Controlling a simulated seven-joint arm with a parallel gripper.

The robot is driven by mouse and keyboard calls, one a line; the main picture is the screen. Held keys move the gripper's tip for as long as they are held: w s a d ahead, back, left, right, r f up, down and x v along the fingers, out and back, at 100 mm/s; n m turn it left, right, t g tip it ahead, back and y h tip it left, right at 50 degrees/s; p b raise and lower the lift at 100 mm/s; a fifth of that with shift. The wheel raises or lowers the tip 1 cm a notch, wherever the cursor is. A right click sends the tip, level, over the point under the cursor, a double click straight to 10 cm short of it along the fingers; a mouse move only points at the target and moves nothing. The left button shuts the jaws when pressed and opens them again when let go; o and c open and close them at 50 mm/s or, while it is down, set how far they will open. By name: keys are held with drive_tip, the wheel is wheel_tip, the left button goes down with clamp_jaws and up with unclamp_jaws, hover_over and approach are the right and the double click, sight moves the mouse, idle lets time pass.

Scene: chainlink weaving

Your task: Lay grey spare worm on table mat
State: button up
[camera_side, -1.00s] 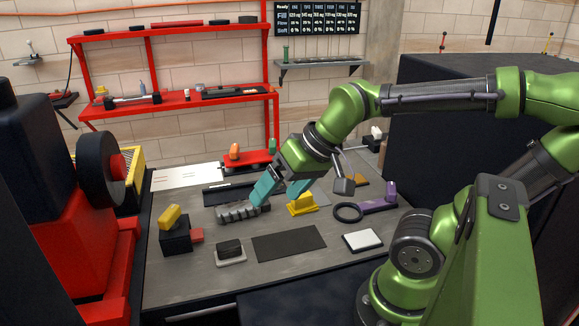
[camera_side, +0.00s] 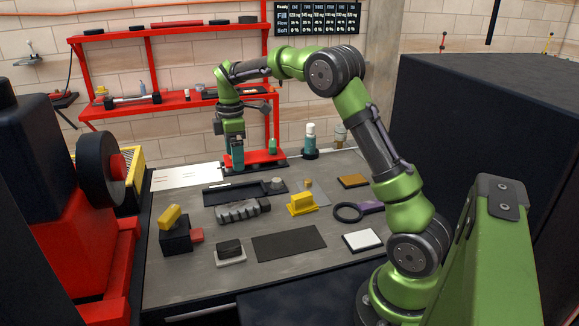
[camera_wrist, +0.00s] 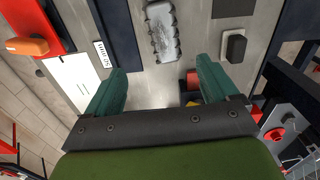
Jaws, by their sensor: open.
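The grey spare worm (camera_side: 238,211), a ribbed grey rod, lies on the bench left of the yellow block. It also shows at the top middle of the wrist view (camera_wrist: 162,32). The dark flat table mat (camera_side: 290,243) lies bare at the front of the bench. A dark sheet at the top of the wrist view (camera_wrist: 233,8) looks like the same mat. My gripper (camera_side: 236,162) is at the back of the bench by the red tray, well behind the worm. In the wrist view its fingers (camera_wrist: 162,72) are open and apart, with nothing between them.
A yellow block (camera_side: 302,204), a black ring with a purple part (camera_side: 348,212), a white pad (camera_side: 362,240) and a small black block (camera_side: 229,248) surround the mat. A red tray (camera_side: 262,157) with an orange thing (camera_wrist: 28,46) stands at the back.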

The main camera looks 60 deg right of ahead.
hover_over(240, 205)
wheel_tip(240, 205, down, 12)
drive_tip(key=shift+w+d+r, duration=0.1)
drive_tip(key=shift+r, duration=0.1)
drive_tip(key=shift+s+f, duration=0.2)
drive_tip(key=shift+f, duration=2.5)
drive_tip(key=c, duration=1.5)
drive_tip(key=shift+r, duration=0.15)
clamp_jaws()
